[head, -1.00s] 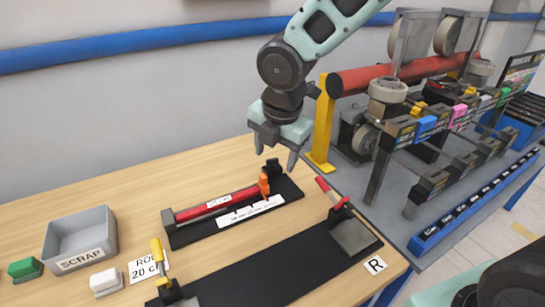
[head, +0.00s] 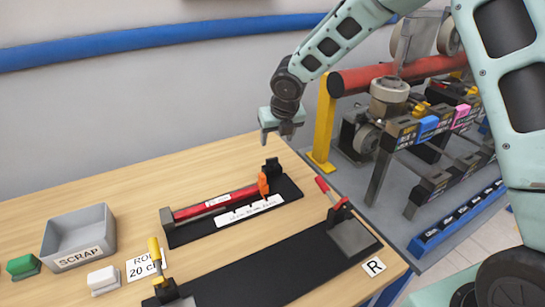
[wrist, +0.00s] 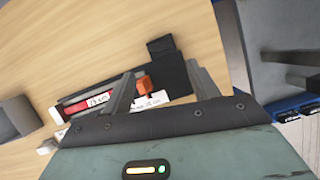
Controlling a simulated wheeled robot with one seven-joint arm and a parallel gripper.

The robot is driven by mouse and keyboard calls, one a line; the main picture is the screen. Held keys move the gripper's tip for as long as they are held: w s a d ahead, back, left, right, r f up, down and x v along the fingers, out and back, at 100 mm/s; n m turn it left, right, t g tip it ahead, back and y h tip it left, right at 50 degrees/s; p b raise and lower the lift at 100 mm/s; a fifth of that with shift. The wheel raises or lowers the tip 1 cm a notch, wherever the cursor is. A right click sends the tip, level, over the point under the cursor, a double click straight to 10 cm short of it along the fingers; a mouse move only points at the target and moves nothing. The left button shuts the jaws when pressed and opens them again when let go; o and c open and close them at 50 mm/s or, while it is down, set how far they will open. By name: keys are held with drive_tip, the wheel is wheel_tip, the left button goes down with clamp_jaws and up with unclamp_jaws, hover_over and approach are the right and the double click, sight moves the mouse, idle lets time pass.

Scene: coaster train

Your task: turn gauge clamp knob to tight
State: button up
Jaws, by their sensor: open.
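The gauge is a black base (head: 207,234) on the wooden table, with a red bar (head: 215,204) and a white scale strip (head: 248,211) along it. An orange piece (head: 263,185), which looks like the clamp knob, stands at its right end beside a black upright block (head: 272,169). In the wrist view the orange piece (wrist: 144,84) shows just right of the left finger, partly hidden by it. My gripper (head: 279,138) is open and empty, above and behind the gauge's right end. In the wrist view its two fingers (wrist: 161,95) are spread apart. Whether the knob is tight cannot be told.
A black fixture with a red-handled clamp (head: 334,200) and a yellow-handled clamp (head: 156,256) lies in front. A grey scrap bin (head: 80,236), green and white blocks stand left. A yellow post (head: 323,125) and a machine rack stand right.

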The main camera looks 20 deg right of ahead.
sight(272, 158)
drive_tip(key=x, duration=1.1)
drive_tip(key=shift+p, duration=0.3)
drive_tip(key=shift+r, duration=0.1)
drive_tip(key=c, duration=1)
